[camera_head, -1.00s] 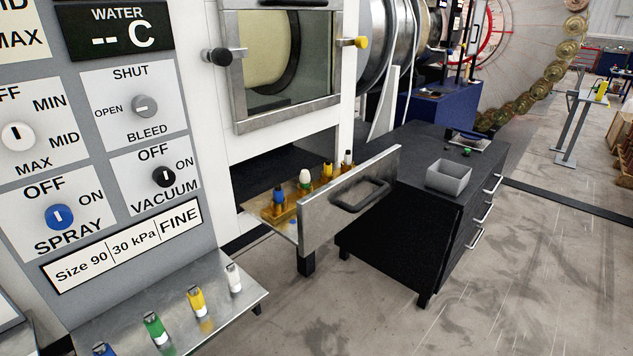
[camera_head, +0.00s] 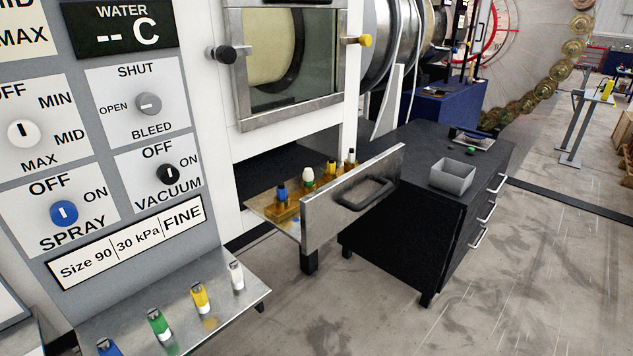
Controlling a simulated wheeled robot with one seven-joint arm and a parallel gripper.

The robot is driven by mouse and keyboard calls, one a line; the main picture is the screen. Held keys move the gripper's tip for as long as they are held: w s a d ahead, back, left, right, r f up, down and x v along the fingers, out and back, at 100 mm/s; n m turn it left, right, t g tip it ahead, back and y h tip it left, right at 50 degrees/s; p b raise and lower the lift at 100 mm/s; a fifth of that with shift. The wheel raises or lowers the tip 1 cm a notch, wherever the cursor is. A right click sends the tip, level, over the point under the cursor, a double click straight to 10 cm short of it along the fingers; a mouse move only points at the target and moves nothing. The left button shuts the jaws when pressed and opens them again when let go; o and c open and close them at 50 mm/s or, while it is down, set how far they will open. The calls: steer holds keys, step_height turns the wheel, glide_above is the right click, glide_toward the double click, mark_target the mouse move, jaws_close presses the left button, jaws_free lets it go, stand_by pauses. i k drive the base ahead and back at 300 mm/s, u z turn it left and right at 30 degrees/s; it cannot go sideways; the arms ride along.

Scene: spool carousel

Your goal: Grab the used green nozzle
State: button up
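Several green things show, and I cannot tell which is the used nozzle. A green nozzle (camera_head: 159,325) with a white lower part stands on the metal shelf below the control panel. In the open drawer, a white-topped piece (camera_head: 308,177) with some green below it stands in an amber holder (camera_head: 287,213). A small green piece (camera_head: 471,151) lies on the black cabinet top. My gripper is not in view.
Blue, yellow and white nozzles (camera_head: 200,298) share the metal shelf (camera_head: 225,310). The drawer front (camera_head: 335,215) sticks out beside the black cabinet (camera_head: 395,240). A grey open box (camera_head: 452,178) stands on the cabinet.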

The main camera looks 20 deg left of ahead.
mark_target(307, 176)
steer(key=k, duration=0.55)
steer(key=z, duration=0.2)
steer(key=i, duration=1.65)
steer(key=u, duration=0.9)
steer(key=i, duration=0.55)
steer(key=u, duration=0.3)
